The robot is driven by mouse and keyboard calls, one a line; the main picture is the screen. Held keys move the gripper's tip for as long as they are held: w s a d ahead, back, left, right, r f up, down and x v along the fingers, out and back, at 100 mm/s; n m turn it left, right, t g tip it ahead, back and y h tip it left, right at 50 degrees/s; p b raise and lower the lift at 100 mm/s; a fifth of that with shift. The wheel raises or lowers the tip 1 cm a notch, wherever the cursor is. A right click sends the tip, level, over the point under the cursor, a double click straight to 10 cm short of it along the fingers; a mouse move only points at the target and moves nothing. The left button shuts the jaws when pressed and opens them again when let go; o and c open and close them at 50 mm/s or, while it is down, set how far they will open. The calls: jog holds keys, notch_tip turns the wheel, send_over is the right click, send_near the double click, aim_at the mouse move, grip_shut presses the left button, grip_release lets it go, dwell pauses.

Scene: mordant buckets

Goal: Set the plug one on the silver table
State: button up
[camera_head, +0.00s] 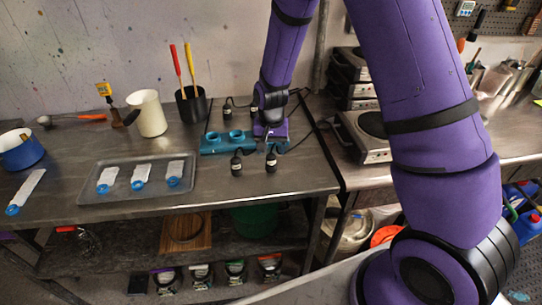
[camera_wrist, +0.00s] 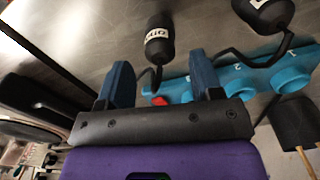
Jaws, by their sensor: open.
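The silver table (camera_head: 295,182) is a grey metal worktop. A blue block (camera_head: 212,146) with round sockets lies on it, also in the wrist view (camera_wrist: 180,90). Black corded plugs with white lettering lie around the block: two in front (camera_head: 236,164) (camera_head: 271,161), two behind (camera_head: 227,111) (camera_head: 254,108). The wrist view shows two plugs (camera_wrist: 160,42) (camera_wrist: 266,12); I cannot read for sure which is one. My gripper (camera_head: 269,134) is low at the block's right end. In the wrist view its fingers (camera_wrist: 162,80) are apart, with nothing visibly held.
A grey tray (camera_head: 95,192) with white, blue-capped items lies to the left. A white jug (camera_head: 148,114) and a black pot (camera_head: 192,105) with red and yellow handles stand behind. Hot plates (camera_head: 370,140) stand right. The front right of the table is clear.

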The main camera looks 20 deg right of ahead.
aim_at(272, 155)
jog(key=s+d+r+n+t, duration=0.15)
jog(key=s+r, duration=0.25)
jog(key=r, duration=0.5)
jog(key=s+d+r, duration=0.2)
jog(key=s+r, duration=0.1)
jog(key=r, duration=0.6)
jog(key=s+d+r+n+t, duration=0.1)
jog(key=s+r, duration=0.3)
jog(key=r, duration=0.5)
jog(key=s+d+r+n+t, duration=0.1)
jog(key=s+d+r, duration=0.1)
jog(key=s, duration=0.6)
jog(key=s+d+r+n+t, duration=0.1)
jog(key=s+r, duration=0.4)
jog(key=s, duration=0.4)
jog(key=shift+s+d+t, duration=0.3)
jog(key=shift+d+t, duration=0.05)
jog(key=shift+d, duration=0.05)
